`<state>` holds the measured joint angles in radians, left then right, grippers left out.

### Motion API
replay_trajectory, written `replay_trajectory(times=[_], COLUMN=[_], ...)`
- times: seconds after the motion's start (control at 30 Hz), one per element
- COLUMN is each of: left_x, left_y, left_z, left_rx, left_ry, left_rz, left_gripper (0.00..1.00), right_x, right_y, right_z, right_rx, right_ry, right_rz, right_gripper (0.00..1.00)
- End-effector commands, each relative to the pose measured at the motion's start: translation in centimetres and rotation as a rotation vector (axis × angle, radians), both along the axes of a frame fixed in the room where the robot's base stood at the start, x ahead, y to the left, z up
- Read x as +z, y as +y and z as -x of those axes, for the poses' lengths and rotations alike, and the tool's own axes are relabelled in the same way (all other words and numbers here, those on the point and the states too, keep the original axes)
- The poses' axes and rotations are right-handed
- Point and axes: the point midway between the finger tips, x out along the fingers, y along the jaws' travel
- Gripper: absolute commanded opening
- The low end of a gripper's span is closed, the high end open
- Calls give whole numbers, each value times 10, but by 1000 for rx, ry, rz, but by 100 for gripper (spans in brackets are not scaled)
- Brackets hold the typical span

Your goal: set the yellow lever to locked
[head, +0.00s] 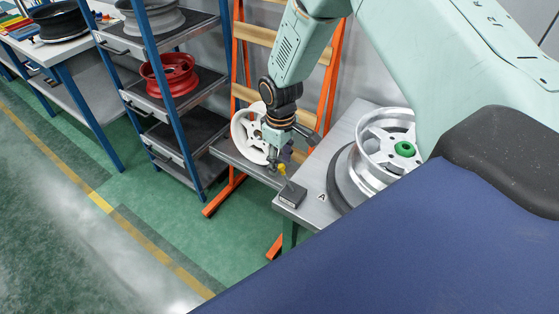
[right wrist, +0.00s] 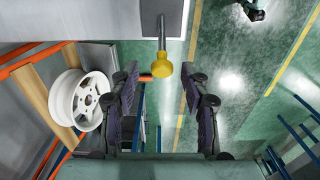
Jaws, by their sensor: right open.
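The yellow lever is a thin rod with a round yellow knob (head: 282,169), rising from a small dark base (head: 290,196) at the corner of the grey table. In the right wrist view the knob (right wrist: 162,69) hangs on its metal rod (right wrist: 161,34) below a grey plate. My right gripper (head: 284,157) is just above the knob in the head view. In the right wrist view it is open, with the knob between the lines of its two fingertips and a gap on both sides. Contact is not visible. Any lock marking is unreadable. My left gripper is not in view.
A silver wheel with a green hub piece (head: 404,149) stands on the grey table (head: 317,186), right of the lever. A white wheel (head: 245,135) hangs by the orange rack (head: 240,75). A blue shelf holds a red wheel (head: 170,76). The green floor is clear.

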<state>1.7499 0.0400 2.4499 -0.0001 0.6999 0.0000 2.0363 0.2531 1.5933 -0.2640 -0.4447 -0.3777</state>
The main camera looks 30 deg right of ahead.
Motion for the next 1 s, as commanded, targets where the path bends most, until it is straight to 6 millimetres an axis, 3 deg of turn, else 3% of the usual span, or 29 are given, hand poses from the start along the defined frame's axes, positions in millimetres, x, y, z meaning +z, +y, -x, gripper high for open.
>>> replay_trajectory(times=[0.37,0.9,1.0], left_x=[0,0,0], left_y=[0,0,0], left_z=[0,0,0], left_rx=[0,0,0], left_ry=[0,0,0], left_rz=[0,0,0], left_gripper=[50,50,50], right_x=[-8,-7,-7], right_y=[1,1,1], right_z=[-3,-3,-3], right_rx=[3,2,3], right_ry=[-1,-2,-1], right_rz=[1,0,1], right_gripper=[46,1,0])
